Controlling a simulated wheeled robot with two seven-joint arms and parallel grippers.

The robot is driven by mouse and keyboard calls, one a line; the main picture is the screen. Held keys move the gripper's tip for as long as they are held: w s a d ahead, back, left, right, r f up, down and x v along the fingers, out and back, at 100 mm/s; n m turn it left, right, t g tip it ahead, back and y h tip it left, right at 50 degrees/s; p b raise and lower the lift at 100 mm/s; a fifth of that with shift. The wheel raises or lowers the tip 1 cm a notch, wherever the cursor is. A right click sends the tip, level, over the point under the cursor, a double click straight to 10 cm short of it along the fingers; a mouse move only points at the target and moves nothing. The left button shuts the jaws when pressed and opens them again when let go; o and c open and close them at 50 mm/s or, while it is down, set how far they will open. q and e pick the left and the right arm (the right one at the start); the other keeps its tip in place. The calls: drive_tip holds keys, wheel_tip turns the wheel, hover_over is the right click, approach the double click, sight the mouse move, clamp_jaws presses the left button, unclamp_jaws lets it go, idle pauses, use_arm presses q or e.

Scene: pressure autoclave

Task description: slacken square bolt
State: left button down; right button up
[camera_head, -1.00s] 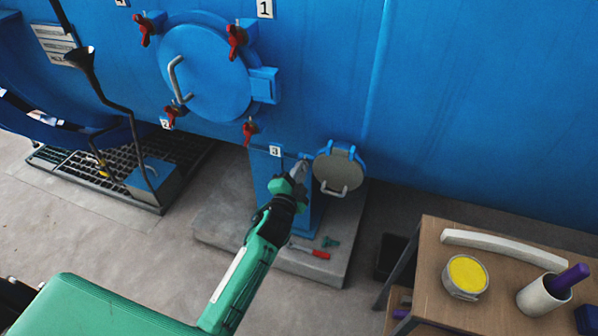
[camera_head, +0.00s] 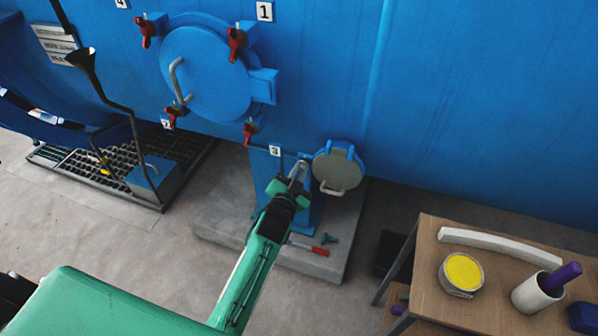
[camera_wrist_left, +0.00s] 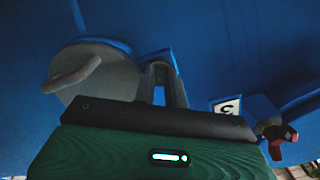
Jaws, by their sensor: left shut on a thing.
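My left gripper (camera_head: 300,168) reaches up to the small blue fitting left of a round grey cover, below the big hatch. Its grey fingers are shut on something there. The square bolt is hidden between the fingers, so its shape and turn cannot be seen. In the left wrist view, my gripper's two fingers (camera_wrist_left: 160,72) meet a blue block beside the grey cover (camera_wrist_left: 98,75). The grey cover with its handle (camera_head: 337,170) hangs close to the right of the fingers. My right gripper is not in view.
The blue round hatch (camera_head: 205,75) has several red clamps around it. A wooden table (camera_head: 425,265) with a yellow-filled tin (camera_head: 462,272) stands at the right.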

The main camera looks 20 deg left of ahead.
use_arm(q)
drive_tip(key=c, duration=1.7)
unclamp_jaws()
drive_tip(key=shift+s, duration=0.15)
